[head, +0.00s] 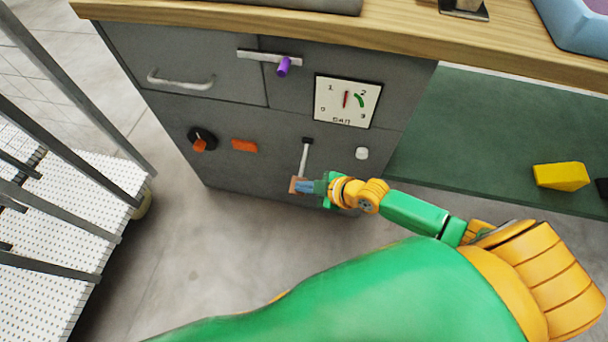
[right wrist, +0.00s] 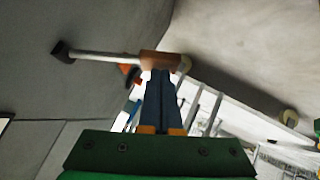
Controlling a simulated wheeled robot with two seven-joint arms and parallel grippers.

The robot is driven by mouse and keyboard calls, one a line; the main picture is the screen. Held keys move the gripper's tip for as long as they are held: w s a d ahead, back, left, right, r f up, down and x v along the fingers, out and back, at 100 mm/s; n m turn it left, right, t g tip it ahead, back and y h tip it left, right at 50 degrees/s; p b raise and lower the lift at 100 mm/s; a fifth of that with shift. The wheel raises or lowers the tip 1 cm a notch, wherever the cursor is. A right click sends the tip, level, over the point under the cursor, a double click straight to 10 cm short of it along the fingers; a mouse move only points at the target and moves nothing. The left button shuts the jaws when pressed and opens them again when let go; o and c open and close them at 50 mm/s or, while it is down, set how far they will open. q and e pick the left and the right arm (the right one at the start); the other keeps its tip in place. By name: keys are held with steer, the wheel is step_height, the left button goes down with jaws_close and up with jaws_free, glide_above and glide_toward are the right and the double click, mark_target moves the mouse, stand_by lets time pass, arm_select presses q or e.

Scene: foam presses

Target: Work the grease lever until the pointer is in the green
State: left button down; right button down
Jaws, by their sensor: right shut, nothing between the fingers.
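The grease lever (head: 304,160) is a pale rod on a black pivot on the grey cabinet front, hanging down to a brown handle (head: 293,184). The gauge (head: 348,100) above it is a white dial marked 0 to 3. Its red pointer (head: 345,99) stands nearly upright between 1 and 2, left of the green band (head: 360,100). My right gripper (head: 303,187) is shut and empty, its fingertips at the handle. In the right wrist view the blue fingers (right wrist: 160,85) end just below the handle (right wrist: 160,63); I cannot tell whether they touch. My left gripper is not in view.
The cabinet front also carries a black knob with an orange mark (head: 202,139), an orange block (head: 244,146), a white button (head: 362,153), and a purple-handled slider (head: 283,66). A yellow block (head: 561,176) lies right on a green surface. White steps with rails (head: 60,230) stand left.

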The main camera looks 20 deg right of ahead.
steer(key=shift+f+n+t+b, duration=0.3)
steer(key=shift+f+t, duration=0.1)
steer(key=shift+f, duration=0.45)
steer(key=shift+w+d+f+b, duration=0.2)
steer(key=shift+f+b, duration=0.1)
steer(key=shift+f, duration=0.3)
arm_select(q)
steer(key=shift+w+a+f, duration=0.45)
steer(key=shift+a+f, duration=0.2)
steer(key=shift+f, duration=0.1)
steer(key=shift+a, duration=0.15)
